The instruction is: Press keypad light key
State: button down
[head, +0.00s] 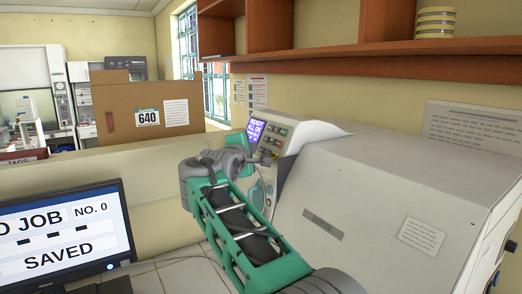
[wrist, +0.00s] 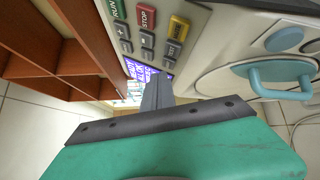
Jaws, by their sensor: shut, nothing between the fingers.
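The keypad panel shows in the head view on the front of the grey incubator (head: 360,195), beside a lit blue screen (head: 256,130). In the wrist view the keypad is turned sideways, with a green RUN key (wrist: 118,9), a red STOP key (wrist: 145,17), a yellow key (wrist: 178,28) and several grey keys (wrist: 147,39). The yellow key's lettering is too small to read surely, and I cannot tell which key is the light key. My gripper (wrist: 157,92) is shut and empty, its tips just below the screen (wrist: 138,72) in that picture; it also shows in the head view (head: 268,158).
A pale blue handle (wrist: 275,78) on a round door stands out to the right of the keypad in the wrist view. Wooden shelves (head: 350,68) hang above the incubator. A monitor (head: 65,235) stands at the lower left, and a cardboard box (head: 145,92) behind it.

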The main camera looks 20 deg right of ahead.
dwell(0.4)
jog(key=shift+w+d+f, duration=0.1)
jog(key=shift+d+f, duration=0.1)
jog(key=shift+d, duration=0.2)
dwell(0.4)
jog(key=shift+a+r+p, duration=0.2)
jog(key=shift+a+p, duration=0.2)
jog(key=shift+p, duration=0.15)
jog(key=s+a+r+p, duration=0.2)
jog(key=a+p, duration=0.2)
jog(key=a, duration=0.1)
jog(key=shift+r, duration=0.3)
jog(key=c, duration=2.2)
grip_release()
